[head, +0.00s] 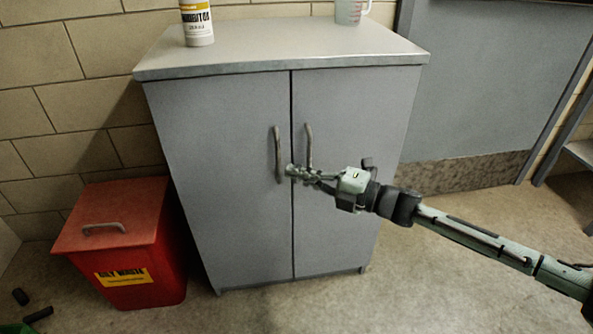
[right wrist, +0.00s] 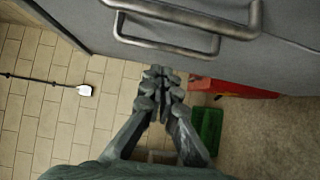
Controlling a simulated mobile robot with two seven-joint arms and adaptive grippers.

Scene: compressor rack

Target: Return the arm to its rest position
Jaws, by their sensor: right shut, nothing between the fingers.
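My right arm comes in from the right in the head view. Its gripper (head: 292,171) is shut and empty, in front of the grey cabinet (head: 225,190) near the two door handles. The left handle (head: 278,155) and the right handle (head: 309,148) stand upright beside the gap between the doors, and both doors look closed. In the right wrist view the gripper's fingers (right wrist: 160,90) are together, with the two handles just beyond them and nothing between them. I cannot tell from the pictures whether the fingertips touch the cabinet. My left gripper is not in view.
A red bin (head: 118,245) stands left of the cabinet. A bottle (head: 197,22) and a measuring cup (head: 349,11) stand on the cabinet top. A green container (right wrist: 207,130) shows on the floor. Dark pieces (head: 38,314) lie at the lower left. The floor right of the cabinet is mostly clear.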

